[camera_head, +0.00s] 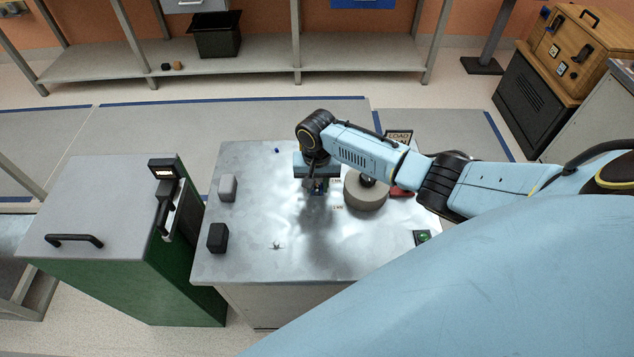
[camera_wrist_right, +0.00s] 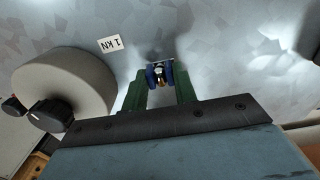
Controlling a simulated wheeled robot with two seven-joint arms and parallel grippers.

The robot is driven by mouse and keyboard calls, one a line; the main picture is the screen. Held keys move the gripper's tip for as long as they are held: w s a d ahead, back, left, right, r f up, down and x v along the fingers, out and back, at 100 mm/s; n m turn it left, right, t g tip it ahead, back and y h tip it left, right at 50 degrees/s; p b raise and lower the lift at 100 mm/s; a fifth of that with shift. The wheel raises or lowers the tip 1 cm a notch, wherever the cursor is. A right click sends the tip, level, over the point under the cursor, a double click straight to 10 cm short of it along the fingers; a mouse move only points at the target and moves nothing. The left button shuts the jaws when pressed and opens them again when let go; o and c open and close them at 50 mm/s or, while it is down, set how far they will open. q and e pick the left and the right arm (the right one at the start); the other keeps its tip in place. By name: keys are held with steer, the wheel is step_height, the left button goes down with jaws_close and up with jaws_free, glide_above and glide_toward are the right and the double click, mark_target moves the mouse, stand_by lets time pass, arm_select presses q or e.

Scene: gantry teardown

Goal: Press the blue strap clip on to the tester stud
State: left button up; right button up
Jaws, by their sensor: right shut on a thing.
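My right gripper (camera_head: 318,187) reaches over the middle of the metal-topped table (camera_head: 245,262). In the right wrist view its green fingers (camera_wrist_right: 160,82) are shut on the blue strap clip (camera_wrist_right: 151,76). The clip has two blue sides with a dark gap and a small brass-coloured part between them. I cannot tell whether that part belongs to the clip or is the tester stud. In the head view the clip is mostly hidden below my wrist. The contact below the clip is not clear. My left gripper is not in view.
A grey round weight-like cylinder (camera_head: 366,194) with a black knob stands close right of my gripper. A small pale fitting (camera_head: 277,244) lies nearer the front. A grey block (camera_head: 228,187) and a black block (camera_head: 218,237) stand at left.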

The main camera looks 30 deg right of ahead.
steer(key=shift+f, duration=0.15)
steer(key=shift+f, duration=0.3)
steer(key=o, duration=1.1)
steer(key=shift+o, duration=0.2)
step_height(320, 180, up, 17)
steer(key=p, duration=0.8)
steer(key=shift+r, duration=0.15)
